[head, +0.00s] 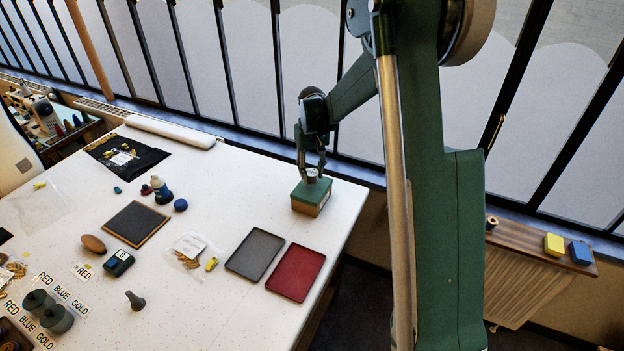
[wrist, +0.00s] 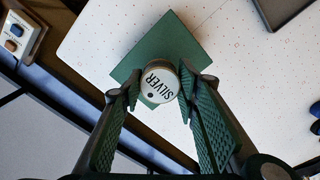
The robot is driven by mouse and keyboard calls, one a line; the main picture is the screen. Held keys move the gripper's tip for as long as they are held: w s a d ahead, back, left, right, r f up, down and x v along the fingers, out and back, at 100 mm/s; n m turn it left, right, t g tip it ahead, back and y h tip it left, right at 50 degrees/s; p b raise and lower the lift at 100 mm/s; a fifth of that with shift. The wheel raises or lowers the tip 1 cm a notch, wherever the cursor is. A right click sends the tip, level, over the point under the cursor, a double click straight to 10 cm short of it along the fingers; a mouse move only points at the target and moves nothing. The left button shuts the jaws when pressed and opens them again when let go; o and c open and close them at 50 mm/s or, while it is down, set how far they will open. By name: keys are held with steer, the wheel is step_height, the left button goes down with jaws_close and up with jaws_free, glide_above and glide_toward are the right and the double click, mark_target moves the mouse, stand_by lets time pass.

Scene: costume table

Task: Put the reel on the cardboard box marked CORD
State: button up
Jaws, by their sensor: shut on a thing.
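My gripper (head: 312,168) is shut on a small round reel (head: 312,175) at the far right corner of the table. I can read no CORD mark on the box.
A grey tray (head: 255,254) and a red tray (head: 296,272) lie in front of the box. A dark square mat (head: 136,226), small bottles and other small items lie further left. The table's right edge (head: 350,222) is close to the box. Window bars stand behind.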

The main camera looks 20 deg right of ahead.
mark_target(312, 179)
steer(key=shift+f, duration=1.45)
steer(key=shift+f, duration=0.15)
steer(key=o, duration=0.9)
steer(key=shift+r, duration=6.15)
